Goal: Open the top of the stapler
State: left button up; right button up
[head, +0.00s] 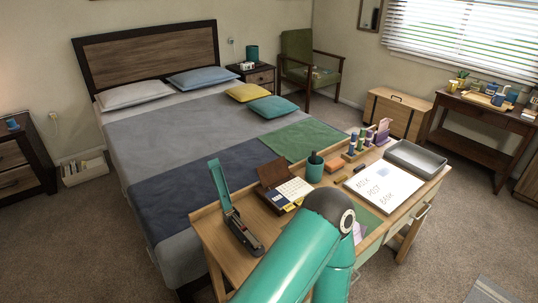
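The stapler (243,233) stands at the left end of the wooden desk, with a dark base. Its teal top (220,185) is raised steeply from the base, so the stapler appears open. One of my teal arms fills the bottom middle, with its dark elbow joint over the desk, to the right of the stapler. Neither gripper shows in the head view. The arm hides part of the desk's front.
On the desk (205,226) are a calendar-like box (294,189), a teal pen cup (315,168), a whiteboard (383,187) with writing, an organizer with several bottles, and a grey tray (415,158). A bed (150,150) stands behind.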

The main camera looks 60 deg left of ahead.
aim_at(216, 174)
jog(key=z, duration=0.1)
jog(key=k, duration=1.7)
jog(key=u, duration=1.05)
jog(key=i, duration=1)
jog(key=z, duration=0.05)
